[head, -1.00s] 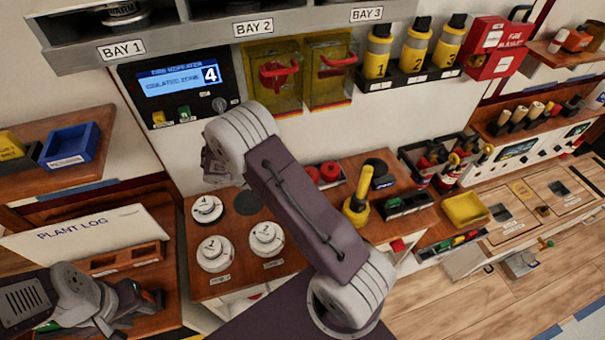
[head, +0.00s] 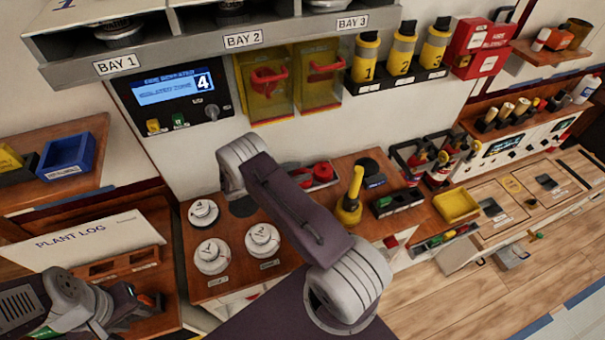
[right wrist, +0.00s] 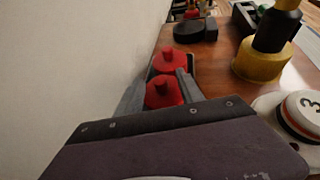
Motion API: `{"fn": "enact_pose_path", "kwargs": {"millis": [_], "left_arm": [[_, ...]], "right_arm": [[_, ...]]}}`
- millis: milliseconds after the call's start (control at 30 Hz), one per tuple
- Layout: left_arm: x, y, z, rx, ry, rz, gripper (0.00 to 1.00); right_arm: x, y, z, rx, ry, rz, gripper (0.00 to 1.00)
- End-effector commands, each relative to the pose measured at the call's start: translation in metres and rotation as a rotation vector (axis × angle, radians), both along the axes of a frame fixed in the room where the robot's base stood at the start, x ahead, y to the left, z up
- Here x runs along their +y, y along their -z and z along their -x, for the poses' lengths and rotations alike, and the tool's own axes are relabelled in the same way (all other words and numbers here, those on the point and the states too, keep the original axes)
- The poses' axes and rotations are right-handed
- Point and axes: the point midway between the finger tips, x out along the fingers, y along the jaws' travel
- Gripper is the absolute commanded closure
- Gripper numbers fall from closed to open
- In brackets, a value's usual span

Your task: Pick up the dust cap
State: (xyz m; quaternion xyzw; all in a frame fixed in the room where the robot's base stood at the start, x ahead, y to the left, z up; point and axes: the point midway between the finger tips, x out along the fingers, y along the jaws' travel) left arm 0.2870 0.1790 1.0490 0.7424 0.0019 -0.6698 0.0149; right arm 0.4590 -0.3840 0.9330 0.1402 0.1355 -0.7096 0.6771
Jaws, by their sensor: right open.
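Two red knobbed caps, which look like the dust caps, sit in a small grey tray on the wooden counter. In the head view the visible red cap (head: 322,171) is just right of my right arm. In the right wrist view there is a near cap (right wrist: 163,92) and a far cap (right wrist: 169,61). My right gripper (right wrist: 166,76) is open, with its grey fingers on either side of the near cap; contact is unclear.
A yellow-based black-topped object (right wrist: 262,57) and a numbered white disc (right wrist: 303,115) stand right of the caps. A white wall (right wrist: 70,60) is close on the left. A black round piece (right wrist: 194,30) lies beyond the tray.

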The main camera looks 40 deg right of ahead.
Motion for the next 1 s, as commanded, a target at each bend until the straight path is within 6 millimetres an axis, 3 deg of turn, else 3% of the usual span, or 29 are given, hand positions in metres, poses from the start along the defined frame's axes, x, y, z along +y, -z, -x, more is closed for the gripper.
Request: {"fn": "enact_pose_path", "kwargs": {"millis": [100,333,500,833,1000], "left_arm": [[0.0,-0.005,0.0,0.0,0.0,0.0,0.64],[0.0,-0.004,0.0,0.0,0.0,0.0,0.64],[0.0,-0.004,0.0,0.0,0.0,0.0,0.64],[0.0,-0.003,0.0,0.0,0.0,0.0,0.64],[0.0,0.001,0.0,0.0,0.0,0.0,0.64]], "right_arm": [[-0.013,0.004,0.001,-0.001,0.001,0.0,0.55],[-0.014,0.006,0.0,-0.001,-0.001,0.0,0.55],[-0.014,0.006,0.0,-0.002,0.0,0.0,1.0],[-0.014,0.004,0.0,-0.002,0.0,0.0,1.0],[-0.014,-0.013,0.0,-0.004,0.0,0.0,1.0]]}}
